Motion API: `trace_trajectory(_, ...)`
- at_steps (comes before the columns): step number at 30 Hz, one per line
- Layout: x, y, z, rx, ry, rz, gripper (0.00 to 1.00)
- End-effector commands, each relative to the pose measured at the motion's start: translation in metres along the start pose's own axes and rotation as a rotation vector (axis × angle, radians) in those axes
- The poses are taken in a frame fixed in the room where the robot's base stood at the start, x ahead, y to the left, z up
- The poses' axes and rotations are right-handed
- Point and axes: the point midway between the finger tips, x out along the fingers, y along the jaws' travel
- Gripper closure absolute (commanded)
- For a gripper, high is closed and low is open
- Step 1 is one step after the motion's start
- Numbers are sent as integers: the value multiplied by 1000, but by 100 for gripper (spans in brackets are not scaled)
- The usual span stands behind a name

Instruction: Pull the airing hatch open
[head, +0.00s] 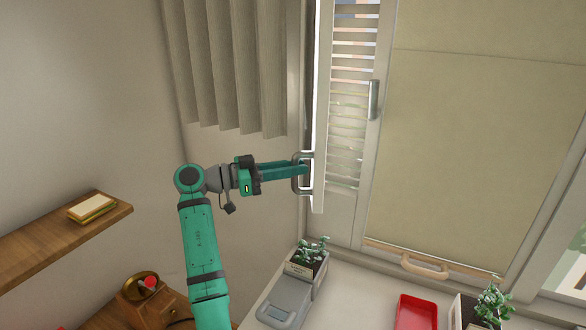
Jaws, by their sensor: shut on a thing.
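The airing hatch (320,110) is a narrow, tall white panel in the window frame at the upper middle of the head view. It stands ajar, swung out toward me and seen nearly edge-on, with a louvred grille (350,120) behind it. A grey bow handle (297,187) sits on its lower part. My gripper (303,170) reaches in from the left, and its green fingers are shut on this handle. The fingers cover part of the handle.
A pleated curtain (222,60) hangs left of the hatch. Below are a potted plant (308,258), a grey box (284,302) and a red tray (416,312). A beige blind (470,150) covers the window at right. A wooden shelf (60,240) juts out at left.

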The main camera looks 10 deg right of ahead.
Motion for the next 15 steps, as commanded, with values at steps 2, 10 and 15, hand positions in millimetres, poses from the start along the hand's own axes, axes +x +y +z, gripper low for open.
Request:
trace_trajectory(2, 4, -2, 0, -1, -1, -7, 100)
trace_trajectory(10, 2, -2, 0, -1, 0, -6, 65)
trace_trajectory(15, 0, -2, 0, -1, 1, -5, 65)
